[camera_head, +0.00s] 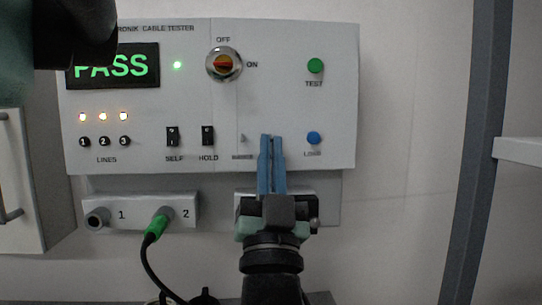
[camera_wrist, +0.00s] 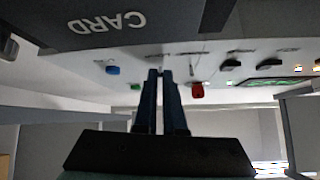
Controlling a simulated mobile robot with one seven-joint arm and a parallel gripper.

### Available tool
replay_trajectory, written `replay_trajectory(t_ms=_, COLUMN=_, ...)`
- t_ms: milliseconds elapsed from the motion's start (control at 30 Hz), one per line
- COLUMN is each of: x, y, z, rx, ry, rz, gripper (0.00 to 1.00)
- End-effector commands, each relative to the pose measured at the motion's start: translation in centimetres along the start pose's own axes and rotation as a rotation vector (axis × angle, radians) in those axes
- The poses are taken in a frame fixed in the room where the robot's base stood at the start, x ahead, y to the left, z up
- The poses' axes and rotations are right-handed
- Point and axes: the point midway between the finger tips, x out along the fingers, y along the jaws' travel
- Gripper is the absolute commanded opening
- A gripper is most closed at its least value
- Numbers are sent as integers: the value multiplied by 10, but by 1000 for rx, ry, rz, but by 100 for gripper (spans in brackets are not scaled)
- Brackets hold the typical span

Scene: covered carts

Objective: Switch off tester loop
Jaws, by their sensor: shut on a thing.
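The cable tester (camera_head: 270,95) is a pale wall panel with a green PASS display (camera_head: 112,65). My gripper (camera_head: 271,137) is at the lower middle of its face, fingers pointing at the panel. In the wrist view its fingertips (camera_wrist: 161,73) are close together on a small pale lever, mostly hidden by the fingers. The lever's label is covered in the head view. Just left of the fingers is another small toggle (camera_head: 242,138) with a blurred label. To the right is a blue button (camera_head: 313,138); its label, starting with L, is hard to read.
SELF (camera_head: 172,136) and HOLD (camera_head: 207,136) rockers are left. A green plug (camera_head: 160,220) sits in socket 2. A dark CARD part (camera_wrist: 110,25) is close to the fingers.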

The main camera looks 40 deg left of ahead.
Motion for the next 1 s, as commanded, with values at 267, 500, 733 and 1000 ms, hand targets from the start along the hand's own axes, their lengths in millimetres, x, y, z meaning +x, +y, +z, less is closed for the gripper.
replay_trajectory(t_ms=267, x=0, y=0, z=0, rx=0, ry=0, rz=0, gripper=37)
replay_trajectory(t_ms=500, x=0, y=0, z=0, rx=0, ry=0, rz=0, gripper=37)
replay_trajectory(t_ms=733, x=-20, y=1, z=2, rx=-1, ry=-2, rz=2, gripper=37)
replay_trajectory(t_ms=1000, x=-83, y=3, z=4, rx=-1, ry=-1, rz=4, gripper=37)
